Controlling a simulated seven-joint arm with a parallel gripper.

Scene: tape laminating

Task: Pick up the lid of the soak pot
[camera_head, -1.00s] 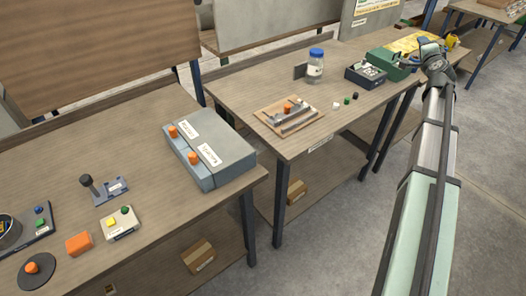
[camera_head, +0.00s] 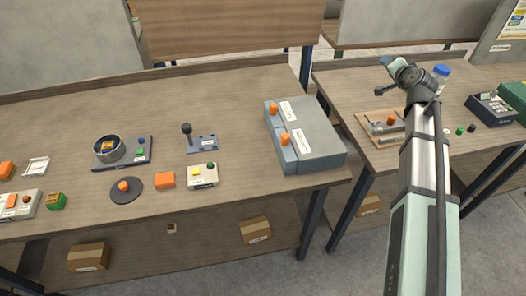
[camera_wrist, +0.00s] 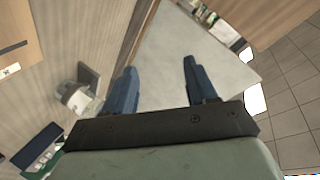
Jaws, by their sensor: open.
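A dark round disc with an orange knob (camera_head: 126,187), which looks like the lid, lies flat near the front of the left table. Behind it, a round open metal pot (camera_head: 108,149) sits on a dark base with a green and a blue button. I cannot read any label naming it the soak pot. My gripper (camera_wrist: 158,72) is open, with nothing between its two blue-grey fingers in the wrist view. It is far to the right of the disc, raised over the right table. Neither the disc nor the pot can be made out in the wrist view.
Close around the disc are an orange block (camera_head: 165,180) and a button box (camera_head: 203,176). A lever stand (camera_head: 201,142) and a grey-blue machine with orange knobs (camera_head: 312,137) stand farther right. The back of the left table (camera_head: 200,88) is clear.

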